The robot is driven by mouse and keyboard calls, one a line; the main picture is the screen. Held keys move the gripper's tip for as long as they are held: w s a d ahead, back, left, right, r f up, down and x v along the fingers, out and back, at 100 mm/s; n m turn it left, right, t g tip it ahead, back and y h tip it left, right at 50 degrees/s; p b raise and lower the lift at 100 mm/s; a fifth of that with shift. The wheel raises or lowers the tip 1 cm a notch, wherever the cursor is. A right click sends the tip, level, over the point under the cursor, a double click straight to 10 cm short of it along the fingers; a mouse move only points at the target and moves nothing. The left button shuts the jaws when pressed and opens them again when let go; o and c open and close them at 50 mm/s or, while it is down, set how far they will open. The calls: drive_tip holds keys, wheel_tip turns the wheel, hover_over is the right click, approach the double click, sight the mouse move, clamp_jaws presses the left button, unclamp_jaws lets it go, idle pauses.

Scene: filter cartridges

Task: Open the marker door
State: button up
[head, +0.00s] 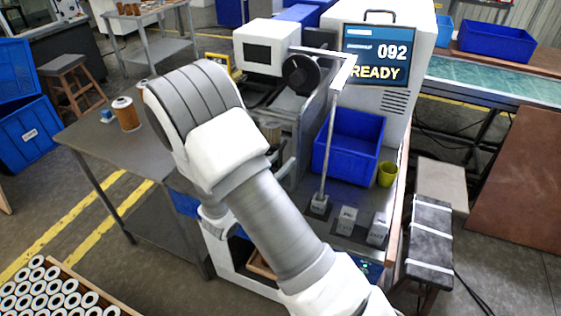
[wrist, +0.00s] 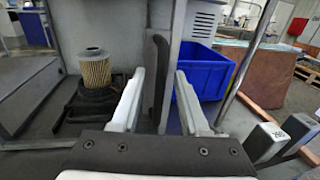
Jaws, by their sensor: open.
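The marker (head: 265,55) stands on the bench in the head view, with a white head and a black round part. In the wrist view, a dark upright bar (wrist: 161,60), which looks like the door handle, stands between the two fingers of my gripper (wrist: 160,74). The fingers are apart, one on each side of the bar; I cannot tell whether either touches it. A tan filter cartridge (wrist: 95,68) stands upright on a black fixture (wrist: 88,104) to the left. In the head view my arm hides most of the door and gripper.
A blue bin (head: 348,150) and a metal post (head: 329,140) stand right of the marker, with small grey blocks (head: 347,218) in front. A cartridge (head: 125,114) stands on the left table (head: 95,140), which has bare room.

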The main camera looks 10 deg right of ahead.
clamp_jaws()
idle(1.3)
